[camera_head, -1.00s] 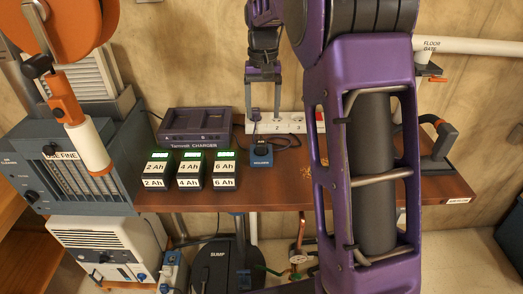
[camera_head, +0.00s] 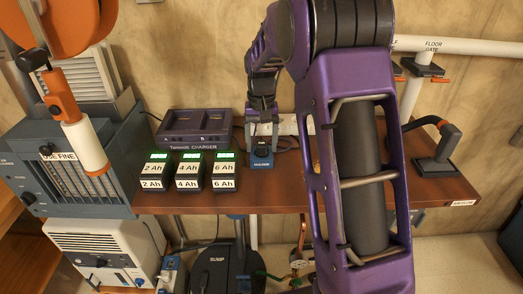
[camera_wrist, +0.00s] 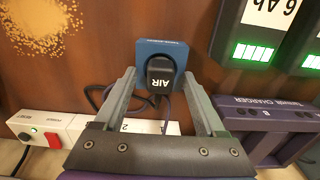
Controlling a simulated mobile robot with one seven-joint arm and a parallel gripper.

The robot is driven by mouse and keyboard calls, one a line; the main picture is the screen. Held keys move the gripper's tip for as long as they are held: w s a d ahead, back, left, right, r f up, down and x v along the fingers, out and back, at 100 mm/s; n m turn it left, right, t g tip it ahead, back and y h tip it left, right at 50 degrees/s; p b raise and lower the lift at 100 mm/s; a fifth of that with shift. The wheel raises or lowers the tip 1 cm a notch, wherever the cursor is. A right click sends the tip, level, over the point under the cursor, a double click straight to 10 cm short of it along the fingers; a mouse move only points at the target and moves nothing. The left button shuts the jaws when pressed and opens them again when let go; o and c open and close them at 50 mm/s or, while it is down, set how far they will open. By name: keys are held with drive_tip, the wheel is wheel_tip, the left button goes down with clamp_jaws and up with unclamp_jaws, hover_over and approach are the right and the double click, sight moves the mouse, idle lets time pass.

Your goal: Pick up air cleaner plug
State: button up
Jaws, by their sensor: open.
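A black plug marked AIR (camera_wrist: 160,72) sits in a small blue block on the brown bench, with a dark cord. The blue block (camera_wrist: 176,51) also shows in the head view (camera_head: 261,161), its front label too small to read for sure. My gripper (camera_wrist: 159,75) is open and empty of any grip; in the wrist view its two fingers stand on either side of the plug, with a visible gap each side. In the head view my gripper (camera_head: 262,146) is just behind and over the block. I cannot tell the exact height of the fingertips.
A white power strip (camera_wrist: 86,126) with a red switch lies behind the block. A purple charger (camera_head: 195,126) and several battery packs (camera_head: 188,170) with green lights stand to the left in the head view. The bench (camera_head: 273,197) is clear in front.

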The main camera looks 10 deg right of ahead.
sight(262, 142)
clamp_jaws()
drive_tip(key=shift+r, duration=0.1)
idle(0.3)
wheel_tip(262, 142, up, 10)
drive_tip(key=shift+f+p, duration=0.1)
drive_tip(key=shift+p, duration=0.75)
drive_tip(key=w+d+f+p, duration=0.1)
drive_tip(key=w+d+p, duration=0.5)
drive_tip(key=w+d, duration=0.7)
drive_tip(key=shift+w+d+f, duration=0.15)
drive_tip(key=shift+d+f, duration=0.2)
drive_tip(key=shift+d, duration=0.85)
idle(0.4)
